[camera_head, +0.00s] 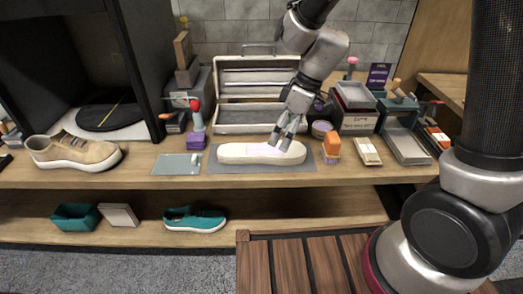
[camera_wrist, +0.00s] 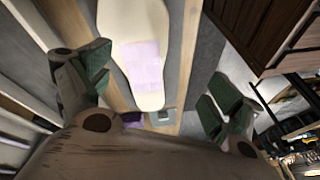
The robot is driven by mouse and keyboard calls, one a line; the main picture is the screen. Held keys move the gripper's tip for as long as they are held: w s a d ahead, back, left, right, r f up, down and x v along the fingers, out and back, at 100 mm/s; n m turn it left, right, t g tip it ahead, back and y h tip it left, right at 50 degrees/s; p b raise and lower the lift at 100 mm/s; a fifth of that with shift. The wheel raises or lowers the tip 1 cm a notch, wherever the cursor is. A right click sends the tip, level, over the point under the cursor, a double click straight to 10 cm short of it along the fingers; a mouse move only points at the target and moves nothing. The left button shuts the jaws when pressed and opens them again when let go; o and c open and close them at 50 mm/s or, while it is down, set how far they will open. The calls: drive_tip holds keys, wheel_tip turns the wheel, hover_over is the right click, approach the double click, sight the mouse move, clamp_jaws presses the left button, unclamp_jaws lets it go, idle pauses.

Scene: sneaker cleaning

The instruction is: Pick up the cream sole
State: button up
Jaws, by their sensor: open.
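The cream sole (camera_head: 235,152) lies flat on a grey mat (camera_head: 308,163) on the upper shelf of the workbench, with a pale lilac patch on its top. My gripper (camera_head: 281,142) is open and points down at the right half of the sole. In the wrist view the sole (camera_wrist: 133,25) shows between the spread green-padded fingers of my gripper (camera_wrist: 155,88). The fingers hold nothing. I cannot tell how small the height gap to the sole is. The gripper hides a small part of the sole in the head view.
A purple-based brush (camera_head: 196,138) stands behind. An orange-topped item (camera_head: 331,145) stands close right of the mat. An open case (camera_head: 258,120) is behind. A teal shoe (camera_head: 195,219) is below.

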sight(265, 149)
drive_tip(key=shift+w+a+r+n+t+y, duration=0.15)
drive_tip(key=shift+w+a+r+n, duration=0.05)
drive_tip(key=shift+w+a+n, duration=0.2)
drive_tip(key=shift+w+a+r+n+t+y, duration=0.15)
drive_tip(key=shift+w+a+n, duration=0.1)
drive_tip(key=shift+w+n, duration=0.15)
drive_tip(key=shift+w+a+n, duration=0.2)
drive_tip(key=shift+w+n, duration=0.15)
drive_tip(key=shift+n, duration=0.75)
drive_tip(key=shift+f, duration=0.2)
drive_tip(key=x, duration=0.7)
drive_tip(key=shift+a+f, duration=0.1)
drive_tip(key=shift+f, duration=0.05)
drive_tip(key=c, duration=1.2)
